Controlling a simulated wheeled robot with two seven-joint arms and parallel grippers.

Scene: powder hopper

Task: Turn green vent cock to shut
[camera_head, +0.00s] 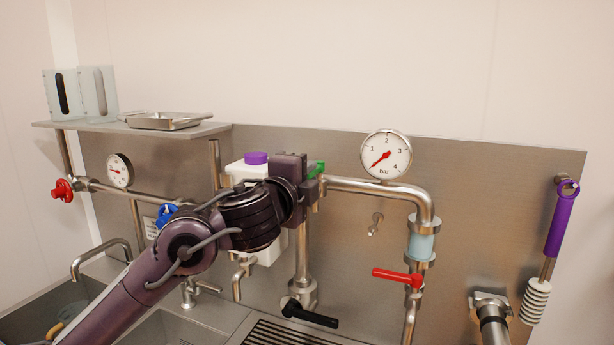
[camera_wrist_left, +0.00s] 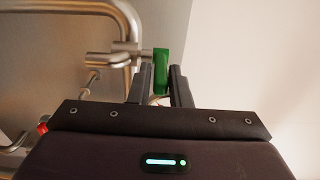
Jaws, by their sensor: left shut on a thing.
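The green vent cock (camera_head: 319,168) sits at the left end of the pipe that runs to the pressure gauge. Only part of its handle shows past my left gripper (camera_head: 311,180). In the left wrist view its green handle (camera_wrist_left: 161,60) stands upright between the two dark fingers of my left gripper (camera_wrist_left: 160,72). The gripper is shut on the handle. The pipe (camera_wrist_left: 104,60) comes to the cock from the left in that view. My right gripper is not in view.
A pressure gauge (camera_head: 386,154) and a red-handled valve (camera_head: 397,278) are to the right. A white container with a purple cap (camera_head: 256,158) is behind my arm. A black-handled valve (camera_head: 309,314) is below. A shelf (camera_head: 130,129) is at the upper left.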

